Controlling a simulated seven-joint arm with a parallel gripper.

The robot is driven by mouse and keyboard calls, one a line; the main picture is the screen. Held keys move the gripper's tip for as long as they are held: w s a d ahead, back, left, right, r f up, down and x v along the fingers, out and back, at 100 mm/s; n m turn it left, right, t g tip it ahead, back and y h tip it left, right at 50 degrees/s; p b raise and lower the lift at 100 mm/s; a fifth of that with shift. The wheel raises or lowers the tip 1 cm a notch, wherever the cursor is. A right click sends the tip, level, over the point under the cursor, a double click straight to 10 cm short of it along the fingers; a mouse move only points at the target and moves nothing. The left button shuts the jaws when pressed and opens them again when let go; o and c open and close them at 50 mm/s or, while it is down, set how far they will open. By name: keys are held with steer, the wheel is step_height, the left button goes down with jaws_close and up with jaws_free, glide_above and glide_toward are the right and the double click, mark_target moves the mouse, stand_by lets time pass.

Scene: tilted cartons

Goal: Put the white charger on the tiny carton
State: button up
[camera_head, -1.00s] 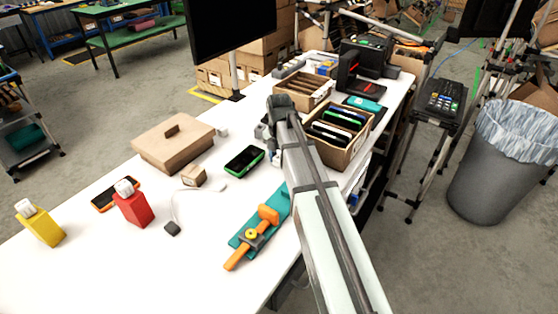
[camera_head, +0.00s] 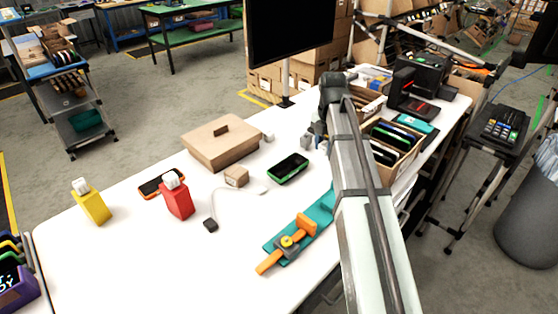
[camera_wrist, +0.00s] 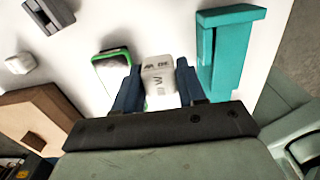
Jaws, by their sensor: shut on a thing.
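My gripper (camera_wrist: 158,82) is shut on the white charger (camera_wrist: 160,74), a pale block with dark printing, between its dark blue fingers in the wrist view. In the head view my gripper (camera_head: 318,138) is beyond the green-edged phone, partly hidden by my arm, and a pale block at its left side seems to be the charger (camera_head: 306,142). The tiny carton (camera_head: 236,176) is a small brown box on the white table, in front of the larger flat carton (camera_head: 220,148). The charger is to the right of the tiny carton and apart from it. I cannot pick the tiny carton out in the wrist view.
The green-edged phone (camera_head: 288,168) lies right of the tiny carton; a white cable with a dark plug (camera_head: 210,225) lies in front. Red (camera_head: 178,200) and yellow (camera_head: 95,207) blocks with white tops stand left. A teal board with an orange tool (camera_head: 290,242) lies in front. The front-left table is clear.

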steer(key=s+a+r+n, duration=0.1)
steer(key=a+r+n, duration=0.1)
steer(key=a, duration=0.9)
steer(key=s+a+r+n, duration=0.1)
steer(key=s+a+n, duration=0.1)
steer(key=a, duration=0.9)
step_height(320, 180, up, 2)
steer(key=m, duration=0.4)
glide_above(236, 171)
steer(key=shift+f, duration=4.8)
steer(key=shift+f, duration=0.1)
steer(key=o, duration=1.1)
step_height(236, 171, up, 12)
steer(key=shift+r, duration=0.15)
